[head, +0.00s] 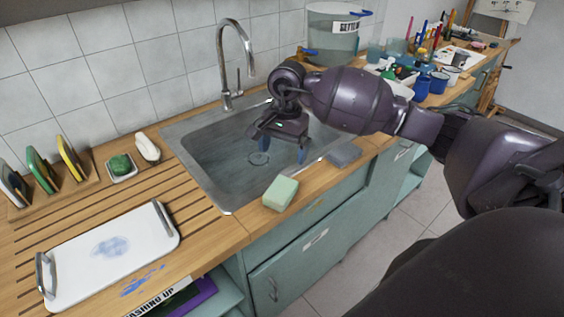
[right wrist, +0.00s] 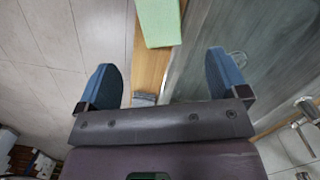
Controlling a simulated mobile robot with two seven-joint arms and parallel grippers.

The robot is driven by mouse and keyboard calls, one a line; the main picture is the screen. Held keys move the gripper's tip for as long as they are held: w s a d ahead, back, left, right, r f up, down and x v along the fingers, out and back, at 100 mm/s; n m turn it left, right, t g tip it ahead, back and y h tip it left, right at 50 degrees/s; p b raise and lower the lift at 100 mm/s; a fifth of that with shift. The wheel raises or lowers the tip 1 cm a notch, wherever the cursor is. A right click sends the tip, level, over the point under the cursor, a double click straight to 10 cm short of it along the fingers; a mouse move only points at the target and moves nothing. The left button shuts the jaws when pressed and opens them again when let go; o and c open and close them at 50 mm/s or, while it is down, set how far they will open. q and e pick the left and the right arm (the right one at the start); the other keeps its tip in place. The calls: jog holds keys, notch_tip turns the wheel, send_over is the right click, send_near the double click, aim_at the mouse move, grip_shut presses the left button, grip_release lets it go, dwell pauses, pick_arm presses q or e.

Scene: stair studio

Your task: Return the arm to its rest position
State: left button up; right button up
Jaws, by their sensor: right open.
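My right arm comes in from the right in the head view and reaches over the sink (head: 215,172). My right gripper (head: 283,154) points down above the sink's front right part, with its blue fingers apart and nothing between them. In the right wrist view the two fingers of the right gripper (right wrist: 165,80) are wide apart. A pale green sponge block (head: 281,193) lies on the wooden front edge of the counter, apart from the gripper. The green block (right wrist: 160,20) also shows at the top of the right wrist view. My left gripper is not in view.
A tall tap (head: 232,65) stands behind the sink. A grey cloth or pad (head: 343,155) lies on the counter edge right of the gripper. A white tray (head: 70,255) with handles lies at left. A water tub (head: 333,35), blue mugs (head: 438,83) and brushes stand at the back right.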

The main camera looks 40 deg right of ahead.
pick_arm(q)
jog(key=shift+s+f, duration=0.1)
pick_arm(e)
jog(key=shift+r, duration=0.3)
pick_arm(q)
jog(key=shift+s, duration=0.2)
